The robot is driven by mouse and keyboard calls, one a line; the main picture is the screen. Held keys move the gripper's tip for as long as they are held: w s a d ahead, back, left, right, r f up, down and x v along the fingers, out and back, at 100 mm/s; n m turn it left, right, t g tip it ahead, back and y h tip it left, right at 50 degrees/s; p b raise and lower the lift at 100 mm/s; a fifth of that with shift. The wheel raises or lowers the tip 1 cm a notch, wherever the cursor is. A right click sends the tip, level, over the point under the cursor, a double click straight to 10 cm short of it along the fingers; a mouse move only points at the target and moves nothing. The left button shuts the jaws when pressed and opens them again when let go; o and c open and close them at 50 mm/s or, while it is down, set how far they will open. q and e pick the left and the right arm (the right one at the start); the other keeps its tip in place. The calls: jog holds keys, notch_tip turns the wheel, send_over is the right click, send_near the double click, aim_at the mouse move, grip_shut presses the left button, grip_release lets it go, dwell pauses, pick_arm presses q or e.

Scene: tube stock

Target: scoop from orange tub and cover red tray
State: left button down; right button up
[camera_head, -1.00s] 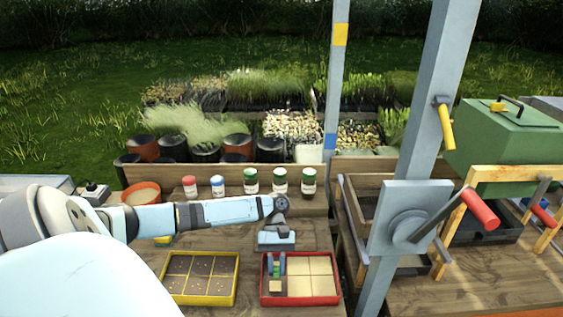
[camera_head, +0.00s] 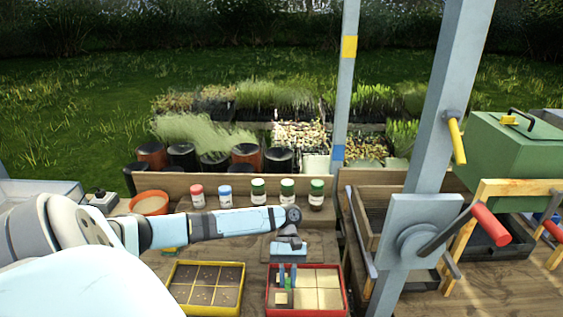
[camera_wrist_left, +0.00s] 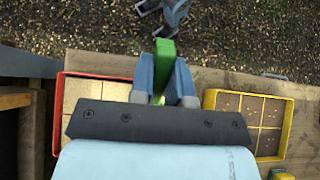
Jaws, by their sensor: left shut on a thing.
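The orange tub (camera_head: 149,203) stands at the back left of the bench with pale tan material in it. My left gripper (camera_head: 287,279) is over the tray's left side, fingers pointing down, shut on a green-handled scoop (camera_wrist_left: 163,63). The scoop's tan lower part (camera_head: 283,298) shows below the fingers in the head view. Whether it touches the tray I cannot tell. My right gripper is not seen.
A yellow tray (camera_head: 240,294) of dark, speckled cells lies left of the red one. Several lidded jars (camera_head: 258,190) line the back of the bench. A grey post with a red-handled crank (camera_head: 490,224) stands to the right.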

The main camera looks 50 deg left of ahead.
pick_arm(q)
jog(key=shift+w+d, duration=1.85)
jog(key=shift+w, duration=0.3)
notch_tip(320, 180, up, 5)
jog(key=t+y, duration=0.5)
jog(key=y, duration=0.1)
jog(key=shift+t+y, duration=0.3)
jog(key=shift+y, duration=0.1)
jog(key=shift+s, duration=0.1)
